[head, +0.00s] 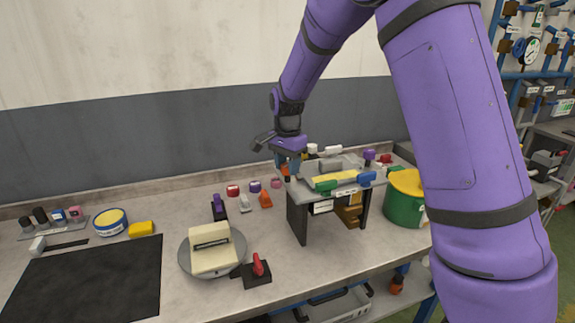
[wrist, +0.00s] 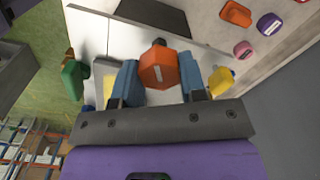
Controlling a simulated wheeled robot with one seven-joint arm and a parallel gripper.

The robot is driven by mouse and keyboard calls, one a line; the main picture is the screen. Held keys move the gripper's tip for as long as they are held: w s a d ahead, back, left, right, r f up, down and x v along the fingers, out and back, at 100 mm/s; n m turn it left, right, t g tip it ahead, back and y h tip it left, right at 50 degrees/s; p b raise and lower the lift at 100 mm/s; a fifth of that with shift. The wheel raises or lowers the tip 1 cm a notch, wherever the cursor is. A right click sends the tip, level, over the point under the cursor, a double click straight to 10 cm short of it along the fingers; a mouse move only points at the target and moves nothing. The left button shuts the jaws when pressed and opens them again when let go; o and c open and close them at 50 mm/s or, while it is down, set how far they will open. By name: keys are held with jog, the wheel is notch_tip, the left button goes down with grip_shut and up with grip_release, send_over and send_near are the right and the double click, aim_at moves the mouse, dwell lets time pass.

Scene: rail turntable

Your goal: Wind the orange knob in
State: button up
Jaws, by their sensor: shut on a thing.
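The orange knob (wrist: 158,68) shows in the wrist view as a faceted orange block between my two blue fingers. My gripper (wrist: 158,82) is shut on it, one finger on each side. In the head view my gripper (head: 287,166) hangs at the left rear corner of a small raised grey stand (head: 297,218). A sliver of orange shows at the fingertips there. Most of the knob is hidden in that view, and I cannot tell how far in it is wound.
Small coloured blocks lie on the stand, including a yellow one (head: 335,179). A green pot (head: 402,207) stands to the right. A round turntable (head: 236,262) carries a cream block (head: 212,260), with a red lever (head: 258,266) nearby. A black mat (head: 85,280) lies at left.

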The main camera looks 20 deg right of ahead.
jog(key=o, duration=0.9)
notch_tip(320, 180, up, 11)
jog(key=shift+f, duration=0.1)
dwell(0.4)
jog(key=s+d+r+n+t, duration=0.1)
jog(key=s+d+r+n, duration=0.2)
jog(key=s, duration=0.5)
jog(key=s+d+r+n+t, duration=0.1)
jog(key=s+r+n, duration=0.1)
jog(key=s+r, duration=0.5)
jog(key=s+f+n+t, duration=0.1)
jog(key=s+n, duration=0.1)
jog(key=s, duration=0.4)
jog(key=s+d+f+n+t, duration=0.1)
jog(key=s+n, duration=0.1)
jog(key=s, duration=0.5)
jog(key=s+f+n+t, duration=0.1)
jog(key=s+n, duration=0.2)
jog(key=s, duration=0.4)
jog(key=shift+s+d, duration=0.2)
jog(key=shift+s, duration=0.05)
